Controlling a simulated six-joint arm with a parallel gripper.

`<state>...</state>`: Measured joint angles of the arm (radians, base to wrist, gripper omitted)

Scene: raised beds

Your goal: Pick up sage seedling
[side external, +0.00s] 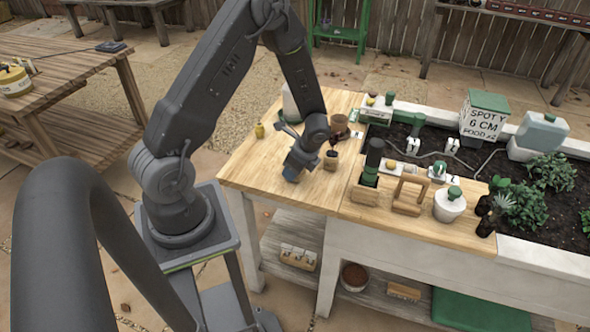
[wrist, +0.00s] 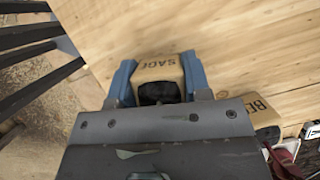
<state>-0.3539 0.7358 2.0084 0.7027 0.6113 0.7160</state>
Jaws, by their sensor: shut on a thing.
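The sage seedling is in a tan pot (wrist: 157,70) with the letters "SAG" readable on its side and a dark top facing my wrist camera. My gripper (wrist: 158,80) has its two blue fingers on either side of this pot, shut on it. In the side external view my gripper (side external: 293,172) is low over the left part of the wooden bench top. The sage pot is hidden there behind the fingers, and I cannot tell whether it touches the bench.
A second tan pot (wrist: 266,108) with letters starting "BE" stands close to the right. A dark green bottle in a wooden holder (side external: 363,193), a wooden frame (side external: 410,193) and a white jar (side external: 449,207) stand to the right.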

